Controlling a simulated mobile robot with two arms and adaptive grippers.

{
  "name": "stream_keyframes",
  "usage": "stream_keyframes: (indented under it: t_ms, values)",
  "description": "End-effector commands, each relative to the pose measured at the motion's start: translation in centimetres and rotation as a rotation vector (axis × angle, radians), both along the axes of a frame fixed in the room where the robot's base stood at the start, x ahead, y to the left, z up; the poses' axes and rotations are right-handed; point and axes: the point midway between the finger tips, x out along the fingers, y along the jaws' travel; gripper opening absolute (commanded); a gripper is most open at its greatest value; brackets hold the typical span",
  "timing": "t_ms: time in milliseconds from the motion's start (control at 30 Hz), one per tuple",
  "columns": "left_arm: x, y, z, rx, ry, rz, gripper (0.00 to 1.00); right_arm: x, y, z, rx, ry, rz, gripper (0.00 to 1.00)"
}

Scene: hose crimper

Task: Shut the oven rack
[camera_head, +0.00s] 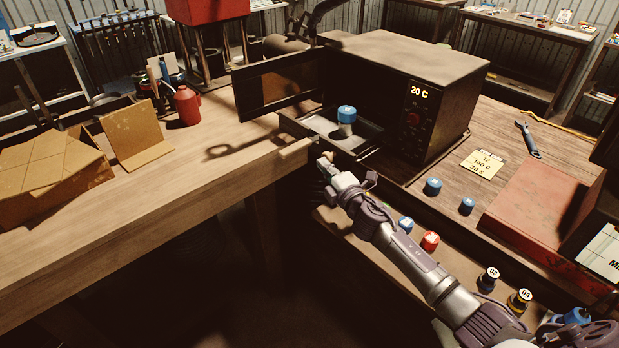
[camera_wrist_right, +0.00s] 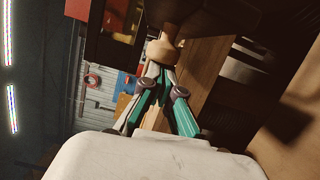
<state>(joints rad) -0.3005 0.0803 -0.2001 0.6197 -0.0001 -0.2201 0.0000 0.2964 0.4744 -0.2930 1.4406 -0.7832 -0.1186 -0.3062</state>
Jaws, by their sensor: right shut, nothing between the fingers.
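The dark oven (camera_head: 405,90) stands on the wooden bench, its display reading 20 C. Its door (camera_head: 285,82) is swung open to the left. The oven rack (camera_head: 345,137) is pulled partway out, with a blue-topped part (camera_head: 346,114) standing on it. The rack's pale wooden handle (camera_head: 296,148) is at its front. My right gripper (camera_head: 322,163) is shut and empty beside the handle. In the right wrist view its closed fingertips (camera_wrist_right: 163,68) are right at the rounded wooden handle (camera_wrist_right: 162,50); I cannot tell whether they touch. My left gripper is not in view.
The bench left of the oven is mostly clear, with cardboard (camera_head: 50,160) and a red bottle (camera_head: 187,105) farther left. Right of the oven are a yellow note (camera_head: 482,164), blue parts (camera_head: 433,187) and a red case (camera_head: 540,215). Capped bottles (camera_head: 488,278) stand below.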

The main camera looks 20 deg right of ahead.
Motion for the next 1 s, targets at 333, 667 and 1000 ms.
stream_keyframes:
  t_ms: [333,667,1000]
  values:
    - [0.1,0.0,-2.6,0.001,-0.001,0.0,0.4,2.8,-8.0,-0.2,-0.003,-0.001,-0.006,0.0]
    - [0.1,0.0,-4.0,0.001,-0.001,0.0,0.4,4.4,-12.2,-0.1,-0.001,0.0,-0.003,0.0]
    - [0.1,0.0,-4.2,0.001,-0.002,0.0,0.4,4.6,-12.9,0.0,0.0,0.0,-0.002,0.0]
